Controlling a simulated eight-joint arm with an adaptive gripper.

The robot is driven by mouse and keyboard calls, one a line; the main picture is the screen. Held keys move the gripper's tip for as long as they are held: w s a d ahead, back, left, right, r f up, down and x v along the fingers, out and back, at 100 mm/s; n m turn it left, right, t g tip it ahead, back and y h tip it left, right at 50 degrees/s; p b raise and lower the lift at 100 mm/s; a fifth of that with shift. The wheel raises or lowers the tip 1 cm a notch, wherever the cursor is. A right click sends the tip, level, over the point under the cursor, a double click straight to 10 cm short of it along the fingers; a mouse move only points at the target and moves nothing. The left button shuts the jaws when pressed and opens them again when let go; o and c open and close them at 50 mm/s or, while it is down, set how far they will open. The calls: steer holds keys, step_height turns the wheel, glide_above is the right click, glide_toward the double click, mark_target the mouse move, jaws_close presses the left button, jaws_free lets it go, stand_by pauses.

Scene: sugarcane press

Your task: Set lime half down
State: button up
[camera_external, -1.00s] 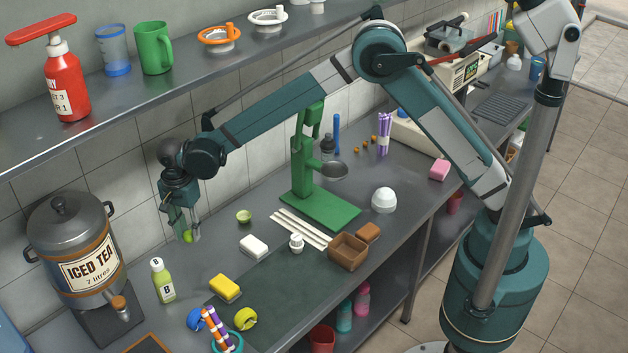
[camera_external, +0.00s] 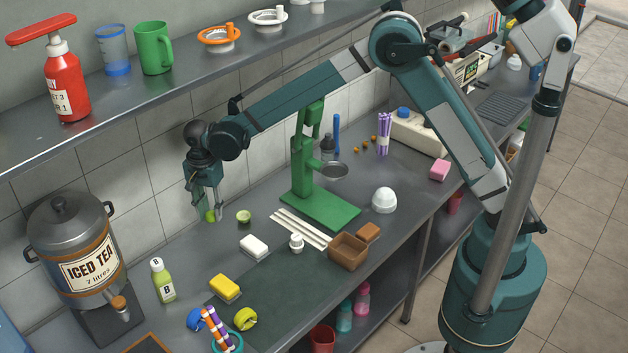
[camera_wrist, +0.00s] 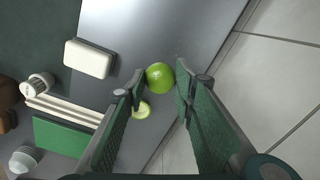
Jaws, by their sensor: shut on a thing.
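My gripper (camera_external: 209,216) is shut on a lime half (camera_external: 211,215), over the back edge of the counter near the tiled wall. In the wrist view the held lime half (camera_wrist: 160,77) shows its rounded green skin between the fingertips (camera_wrist: 160,84). I cannot tell whether it touches the counter. A second lime half (camera_external: 243,216) lies on the counter just right of my gripper, pale cut face up. It also shows in the wrist view (camera_wrist: 142,109), beside the left finger.
A green press (camera_external: 310,180) stands to the right, with white sticks (camera_external: 298,230) before it. A white block (camera_external: 254,246) and yellow sponge (camera_external: 225,288) lie in front. The iced tea dispenser (camera_external: 80,255) and a bottle (camera_external: 162,281) are left. Counter between bottle and gripper is clear.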

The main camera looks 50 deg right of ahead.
steer(key=shift+w+d, duration=0.1)
steer(key=shift+d, duration=1.25)
steer(key=b, duration=0.1)
glide_above(221, 236)
steer(key=shift+f, duration=3.1)
steer(key=shift+f, duration=0.1)
steer(key=shift+f, duration=1.75)
steer(key=shift+f+b, duration=0.15)
steer(key=shift+b, duration=0.2)
steer(key=o, duration=0.7)
steer(key=shift+o, duration=0.2)
